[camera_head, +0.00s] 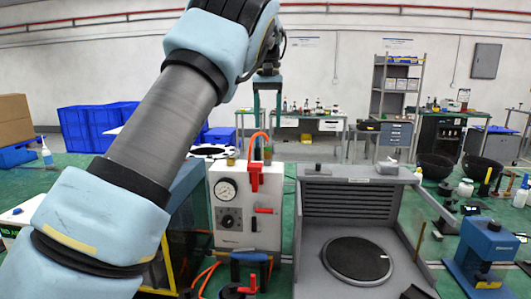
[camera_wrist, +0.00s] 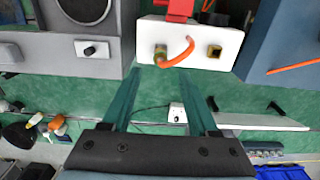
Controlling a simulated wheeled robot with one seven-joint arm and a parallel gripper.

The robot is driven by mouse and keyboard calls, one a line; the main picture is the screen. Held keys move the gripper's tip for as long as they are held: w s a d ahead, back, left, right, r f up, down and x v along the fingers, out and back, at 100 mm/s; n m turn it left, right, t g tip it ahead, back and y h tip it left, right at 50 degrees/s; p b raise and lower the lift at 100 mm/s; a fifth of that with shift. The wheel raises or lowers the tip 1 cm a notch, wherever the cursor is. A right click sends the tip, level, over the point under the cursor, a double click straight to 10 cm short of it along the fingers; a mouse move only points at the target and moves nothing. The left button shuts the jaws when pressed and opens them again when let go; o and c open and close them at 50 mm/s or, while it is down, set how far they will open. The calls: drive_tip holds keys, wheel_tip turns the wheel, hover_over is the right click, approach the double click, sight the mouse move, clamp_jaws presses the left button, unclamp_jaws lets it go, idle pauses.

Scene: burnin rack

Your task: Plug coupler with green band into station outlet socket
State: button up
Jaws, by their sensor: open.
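The white station box (camera_head: 245,205) has a gauge, a knob and red handles on its front. On its top stands a brass coupler (camera_head: 267,154) with a greenish part and an orange hose arcing from it; it also shows in the wrist view (camera_wrist: 160,53). To its left in the head view is a brass fitting (camera_head: 230,158), likely the outlet socket, seen as a square brass opening in the wrist view (camera_wrist: 214,50). My gripper (camera_head: 267,125) points down above the coupler, open, with nothing between its teal fingers (camera_wrist: 160,72).
A grey ribbed fixture (camera_head: 352,200) with a round dark plate stands right of the station. A blue-grey box (camera_wrist: 285,40) stands on its other side. Orange hoses and red handles lie near the station's front. The green bench top (camera_head: 455,215) carries bowls, bottles and a blue device (camera_head: 488,250).

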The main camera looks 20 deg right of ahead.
sight(267, 146)
drive_tip(key=shift+f, duration=0.1)
drive_tip(key=shift+f+b, duration=0.95)
drive_tip(key=shift+f, duration=3.5)
drive_tip(key=shift+a+r+p, duration=0.1)
drive_tip(key=shift+p, duration=0.5)
clamp_jaws()
drive_tip(key=shift+r+p, duration=0.35)
drive_tip(key=shift+r, duration=2.6)
